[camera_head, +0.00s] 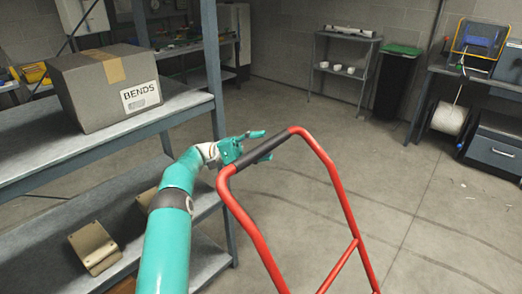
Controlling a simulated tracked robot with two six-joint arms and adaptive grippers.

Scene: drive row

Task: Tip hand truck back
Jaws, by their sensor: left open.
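The red hand truck (337,188) stands in front of me, with only its upper frame in view. Its top bar carries a dark grip (255,155). My teal left arm comes up from the bottom, and my left gripper (262,143) is open at the dark grip, with one finger above the bar and one close beside it. I cannot tell whether the fingers touch the grip. The hand truck's base and wheels are out of view. My right gripper is not in view.
A metal shelf unit (180,108) stands close on the left, with a cardboard box (108,85) labelled BENDS on it. A workbench (490,80) is at the right, and a black bin (395,85) and small rack (340,69) are at the back. The concrete floor (440,225) between is clear.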

